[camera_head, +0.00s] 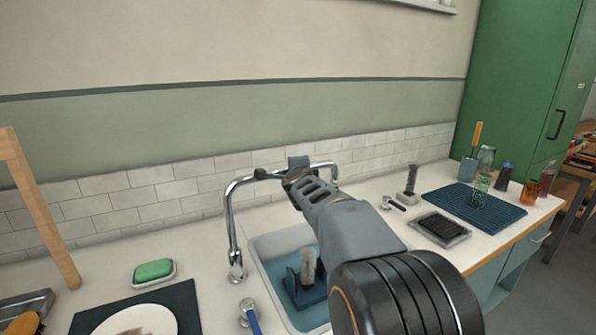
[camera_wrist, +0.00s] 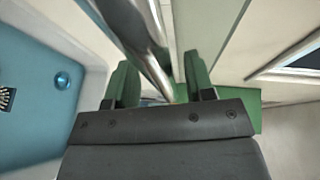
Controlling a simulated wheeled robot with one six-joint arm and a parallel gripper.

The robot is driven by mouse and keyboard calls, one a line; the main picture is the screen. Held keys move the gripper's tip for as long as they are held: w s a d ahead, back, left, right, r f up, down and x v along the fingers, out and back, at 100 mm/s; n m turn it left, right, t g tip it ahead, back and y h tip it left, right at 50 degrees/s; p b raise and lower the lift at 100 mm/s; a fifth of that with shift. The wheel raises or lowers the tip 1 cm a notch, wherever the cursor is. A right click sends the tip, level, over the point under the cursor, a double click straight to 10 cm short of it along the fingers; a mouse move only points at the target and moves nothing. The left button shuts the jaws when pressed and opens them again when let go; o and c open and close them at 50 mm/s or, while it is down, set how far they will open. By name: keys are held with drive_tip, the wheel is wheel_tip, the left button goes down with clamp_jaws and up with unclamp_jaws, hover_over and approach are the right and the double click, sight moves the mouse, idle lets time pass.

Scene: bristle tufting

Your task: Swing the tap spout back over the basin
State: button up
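The chrome tap (camera_head: 231,215) rises from the counter at the left edge of the basin (camera_head: 262,242). Its arched spout runs right, and its downturned end shows just beyond my gripper. I cannot tell whether that end is above the basin or the counter behind it. My gripper (camera_head: 281,172) is at the top of the arch. In the wrist view, the spout tube (camera_wrist: 143,48) passes between the two green-padded fingers of my gripper (camera_wrist: 160,85), with gaps visible beside it. The fingers look open around the tube. My arm hides part of the basin and spout.
A blue holder with a brush (camera_head: 307,268) stands in the basin. A blue-handled fitting (camera_head: 248,312) is at the front left. A green soap (camera_head: 154,269) and a plate (camera_head: 140,320) lie left. A blue mat (camera_head: 460,205) with bottles is right. The tiled wall (camera_head: 180,185) is close behind.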

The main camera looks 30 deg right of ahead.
drive_tip(key=p+v, duration=0.4)
drive_tip(key=v, duration=1)
idle(0.4)
drive_tip(key=s+a+f+n+g+y+p, duration=0.2)
drive_tip(key=a+f+n+g+y, duration=0.1)
drive_tip(key=a+f+n+y, duration=0.65)
drive_tip(key=s+a+n+g+h+p, duration=0.2)
drive_tip(key=s+n+g+p, duration=0.5)
drive_tip(key=s+n, duration=0.6)
drive_tip(key=shift+a+g, duration=0.3)
